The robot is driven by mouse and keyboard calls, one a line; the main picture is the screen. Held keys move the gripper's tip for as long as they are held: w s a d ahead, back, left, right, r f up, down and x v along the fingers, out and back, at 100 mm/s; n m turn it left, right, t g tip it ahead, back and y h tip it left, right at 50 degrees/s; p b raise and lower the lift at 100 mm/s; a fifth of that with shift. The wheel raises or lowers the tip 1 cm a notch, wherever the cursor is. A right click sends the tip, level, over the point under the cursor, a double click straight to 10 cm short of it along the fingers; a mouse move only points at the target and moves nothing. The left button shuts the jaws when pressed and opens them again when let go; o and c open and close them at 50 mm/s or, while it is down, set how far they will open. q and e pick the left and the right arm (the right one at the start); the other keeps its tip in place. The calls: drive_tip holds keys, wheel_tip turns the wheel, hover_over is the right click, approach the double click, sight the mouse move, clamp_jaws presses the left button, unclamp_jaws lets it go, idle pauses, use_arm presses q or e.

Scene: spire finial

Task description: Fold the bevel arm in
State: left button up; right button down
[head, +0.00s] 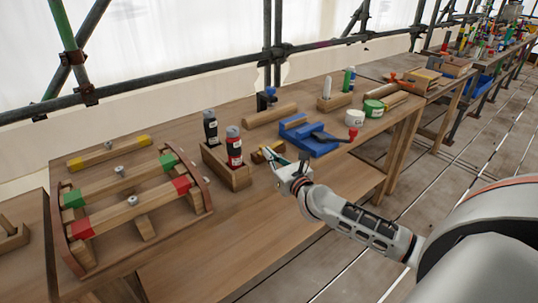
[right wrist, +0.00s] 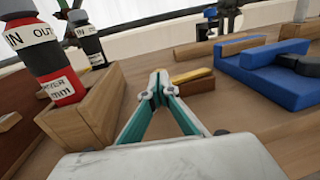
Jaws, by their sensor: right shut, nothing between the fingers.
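A blue block fixture (head: 305,135) stands on the bench with a dark arm (head: 330,138) swung out to the right, ending in a red knob (head: 353,132). In the right wrist view the blue fixture (right wrist: 262,68) is at the right, with part of a dark piece on it. A small wood and yellow piece (head: 262,154) lies left of the fixture; it also shows in the right wrist view (right wrist: 192,78). I cannot tell which is the bevel. My right gripper (head: 280,160) is shut and empty, close to the small piece and left of the dark arm; its teal fingers meet (right wrist: 158,86).
A wooden holder (head: 232,178) with a red and a black bottle stands left of the gripper. A rack (head: 140,225) with coloured bars is further left. Wood bars, a white tub (head: 355,118) and a green tub (head: 373,108) stand behind. The bench front is clear.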

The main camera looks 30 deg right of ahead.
idle(0.3)
drive_tip(key=shift+w+a+r+m+h+p, duration=0.2)
drive_tip(key=shift+w+m+h+p, duration=0.1)
drive_tip(key=shift+h+p, duration=0.2)
drive_tip(key=shift+w+a+h, duration=0.1)
drive_tip(key=shift+w+h, duration=0.05)
drive_tip(key=shift+h, duration=0.15)
use_arm(q)
drive_tip(key=shift+s+d+r+p, duration=0.15)
drive_tip(key=shift+r+p, duration=0.3)
drive_tip(key=shift+r, duration=0.05)
use_arm(e)
drive_tip(key=shift+w+a+f+m+g+h, duration=0.2)
drive_tip(key=shift+w+m+g+h, duration=0.15)
drive_tip(key=shift+m+h, duration=0.4)
